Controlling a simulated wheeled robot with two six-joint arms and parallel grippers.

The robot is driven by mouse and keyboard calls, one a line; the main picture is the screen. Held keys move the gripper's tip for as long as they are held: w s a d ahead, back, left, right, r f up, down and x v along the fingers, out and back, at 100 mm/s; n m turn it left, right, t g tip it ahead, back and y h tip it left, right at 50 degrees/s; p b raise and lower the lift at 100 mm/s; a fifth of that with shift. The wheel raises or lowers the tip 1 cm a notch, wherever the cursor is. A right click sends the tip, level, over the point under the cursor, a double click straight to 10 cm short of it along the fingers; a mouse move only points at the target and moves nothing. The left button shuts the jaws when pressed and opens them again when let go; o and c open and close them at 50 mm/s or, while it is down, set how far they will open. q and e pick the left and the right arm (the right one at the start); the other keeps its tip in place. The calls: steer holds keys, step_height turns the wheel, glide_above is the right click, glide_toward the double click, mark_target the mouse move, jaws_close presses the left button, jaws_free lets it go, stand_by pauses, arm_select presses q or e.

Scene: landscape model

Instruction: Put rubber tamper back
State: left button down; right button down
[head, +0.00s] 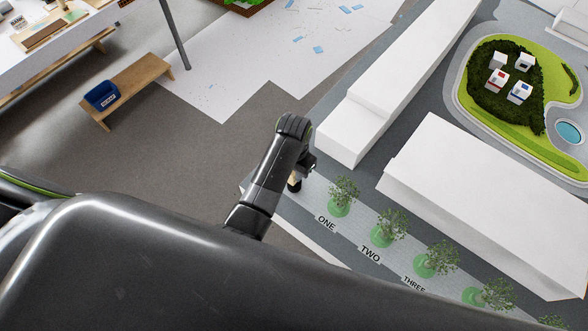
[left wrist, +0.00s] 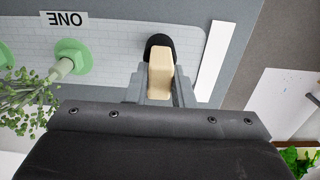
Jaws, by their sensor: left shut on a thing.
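My left gripper (head: 303,172) is at the corner of the landscape model's paved strip, to the left of the label ONE. It is shut on the rubber tamper (head: 294,181), mostly hidden behind the gripper. In the left wrist view the tamper (left wrist: 160,70) shows a pale wooden handle between the fingers (left wrist: 161,84) and a black rubber end pointing away from me, over the paved strip. I cannot tell whether the black end touches the surface. My right gripper is not in view.
Small trees in green bases, the nearest one (head: 339,196), stand along the strip beside labels ONE, TWO and THREE. White building blocks (head: 480,195) stand behind. Grey floor lies between.

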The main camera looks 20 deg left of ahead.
arm_select(q)
steer(key=shift+f, duration=0.15)
steer(key=c, duration=1.2)
jaws_free()
steer(key=shift+o, duration=0.2)
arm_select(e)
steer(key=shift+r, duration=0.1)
